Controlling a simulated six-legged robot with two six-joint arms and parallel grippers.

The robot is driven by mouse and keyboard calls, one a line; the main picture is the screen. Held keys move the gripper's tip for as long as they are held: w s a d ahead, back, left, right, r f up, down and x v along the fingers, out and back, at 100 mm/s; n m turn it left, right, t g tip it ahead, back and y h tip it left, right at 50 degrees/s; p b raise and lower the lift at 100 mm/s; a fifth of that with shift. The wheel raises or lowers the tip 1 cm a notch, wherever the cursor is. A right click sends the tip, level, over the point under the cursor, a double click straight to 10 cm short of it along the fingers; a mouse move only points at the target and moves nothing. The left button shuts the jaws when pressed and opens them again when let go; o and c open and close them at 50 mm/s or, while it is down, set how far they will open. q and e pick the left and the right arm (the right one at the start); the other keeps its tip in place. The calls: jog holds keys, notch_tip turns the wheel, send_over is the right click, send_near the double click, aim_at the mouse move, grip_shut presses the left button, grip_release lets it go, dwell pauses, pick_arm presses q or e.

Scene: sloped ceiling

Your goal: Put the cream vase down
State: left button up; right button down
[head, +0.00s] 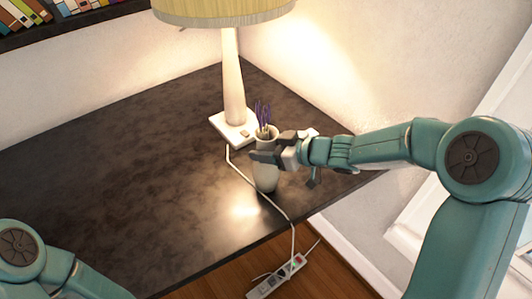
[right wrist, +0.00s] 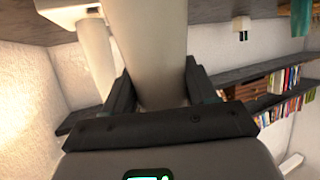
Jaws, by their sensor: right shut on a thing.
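The cream vase (head: 267,180) is upright near the right part of the dark table (head: 130,150), with purple stems (head: 263,113) out of its mouth. My right gripper (head: 264,158) is shut around the vase's body from the right. In the right wrist view, its two dark fingers (right wrist: 158,90) sit on either side of the pale vase (right wrist: 150,40). I cannot tell whether the vase's base touches the table. My left arm shows at the lower left of the head view, but its gripper is out of frame.
A lit lamp (head: 233,80) with a yellow shade stands just behind the vase. Its white cord (head: 245,178) runs past the vase and over the front edge to a power strip (head: 277,278) on the wooden floor. The table's left and middle are clear.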

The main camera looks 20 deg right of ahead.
jog(key=shift+f, duration=0.4)
jog(key=shift+r, duration=0.1)
jog(key=shift+c, duration=1.7)
grip_release()
jog(key=shift+f, duration=0.3)
jog(key=shift+r, duration=0.1)
